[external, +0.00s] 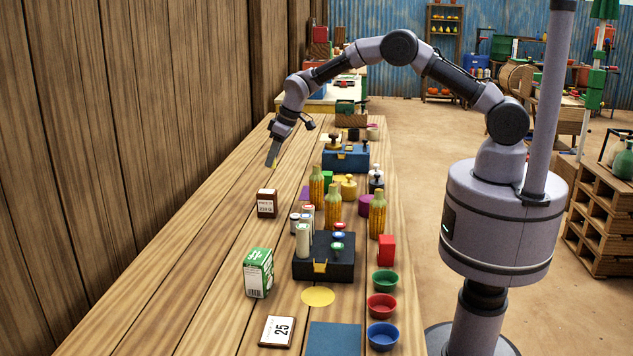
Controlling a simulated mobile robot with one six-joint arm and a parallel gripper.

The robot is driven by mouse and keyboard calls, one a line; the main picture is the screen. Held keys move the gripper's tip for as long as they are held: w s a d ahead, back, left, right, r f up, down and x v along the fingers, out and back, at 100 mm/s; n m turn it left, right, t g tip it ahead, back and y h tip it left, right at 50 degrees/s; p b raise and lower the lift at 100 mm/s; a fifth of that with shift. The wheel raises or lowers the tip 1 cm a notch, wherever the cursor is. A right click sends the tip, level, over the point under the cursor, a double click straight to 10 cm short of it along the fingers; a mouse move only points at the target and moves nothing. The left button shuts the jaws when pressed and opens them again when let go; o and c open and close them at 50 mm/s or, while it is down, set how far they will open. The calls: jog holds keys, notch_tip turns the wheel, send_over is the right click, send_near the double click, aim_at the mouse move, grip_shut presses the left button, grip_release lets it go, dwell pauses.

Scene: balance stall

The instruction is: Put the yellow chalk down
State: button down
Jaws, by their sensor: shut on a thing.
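My gripper (273,154) hangs over the left part of the wooden table (190,265), towards its far half, pointing down. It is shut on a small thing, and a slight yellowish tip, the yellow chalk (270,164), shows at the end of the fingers. Most of the chalk is hidden by the fingers or too small to make out. I cannot tell whether the chalk touches the table or is a little above it.
The table is bare below the gripper and along the left wall. A dark red box (267,203) stands nearer. Corn-like bottles (333,207), a black case (323,262), a blue case (346,158) and bowls (382,306) crowd the right side.

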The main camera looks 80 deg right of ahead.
jog(key=shift+n+y, duration=0.4)
jog(key=shift+n, duration=0.5)
jog(key=a, duration=0.5)
jog(key=w+a, duration=0.1)
jog(key=a, duration=0.8)
jog(key=shift+w+a+r, duration=0.15)
jog(key=shift+w+a, duration=0.15)
jog(key=shift+a, duration=0.05)
jog(key=n, duration=0.2)
send_over(246, 250)
jog(key=s, duration=0.1)
jog(key=shift+y, duration=0.4)
jog(key=f+b, duration=0.1)
jog(key=f, duration=0.2)
jog(key=f+b, duration=0.1)
jog(key=f, duration=0.5)
jog(key=shift+s+d+f+b, duration=0.15)
jog(key=shift+s+f+b, duration=0.15)
jog(key=shift+f+b, duration=0.1)
jog(key=shift+f, duration=0.25)
jog(key=shift+r, duration=0.15)
jog(key=c, duration=1.3)
grip_release()
jog(key=shift+f, duration=0.2)
jog(key=shift+o, duration=0.2)
